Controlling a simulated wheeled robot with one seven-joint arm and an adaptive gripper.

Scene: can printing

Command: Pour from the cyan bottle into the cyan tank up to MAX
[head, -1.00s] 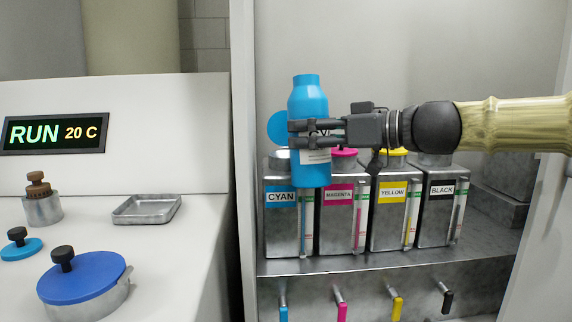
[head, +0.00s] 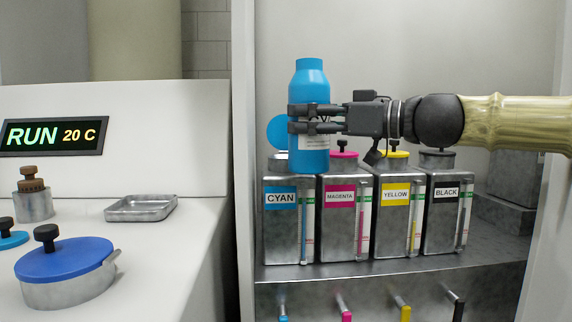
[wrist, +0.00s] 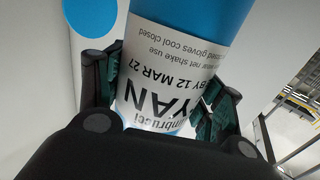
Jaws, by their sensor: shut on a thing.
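The cyan bottle (head: 310,80) is upright with its neck up, and its label also shows in the wrist view (wrist: 175,75). My gripper (head: 312,118) is shut around its middle from the right and holds it in front of and above the cyan tank (head: 283,235). The tank is a metal box with a CYAN label and a sight gauge on its right edge. A round cyan lid (head: 278,130) stands raised behind the bottle. The bottle hides part of the tank's top opening. The liquid level and MAX mark are too small to read.
Magenta (head: 340,235), yellow (head: 392,235) and black (head: 442,230) tanks with lids on stand to the right on the same shelf. Coloured taps line the front below. On the left counter are a metal tray (head: 140,208) and a blue-lidded pot (head: 65,275).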

